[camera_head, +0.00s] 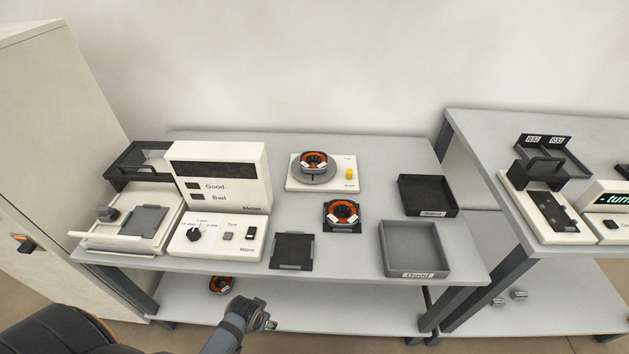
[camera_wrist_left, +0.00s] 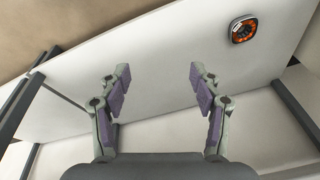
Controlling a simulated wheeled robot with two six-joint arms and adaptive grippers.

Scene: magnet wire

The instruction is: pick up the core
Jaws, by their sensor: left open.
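A round core with orange windings and a dark rim (camera_head: 221,284) lies on the lower shelf, partly under the table's front edge. It also shows in the left wrist view, at the upper right (camera_wrist_left: 243,29). My left gripper (camera_head: 264,318) is to the right of and nearer than this core in the head view. In the left wrist view, my left gripper (camera_wrist_left: 159,78) is open and empty, its fingers wide apart, with the core beyond and right of them. Two similar cores are on the tabletop: one on a round turntable (camera_head: 314,161), one on a dark pad (camera_head: 341,213). My right gripper is not in view.
The lower shelf (camera_head: 350,309) is mostly clear. The tabletop above overhangs it, with dark table legs (camera_head: 442,310) at its ends. A Good/Bad meter (camera_head: 220,180), a grey tray (camera_head: 413,270) and a black tray (camera_head: 427,209) stand on top. A cabinet (camera_head: 50,150) is at left.

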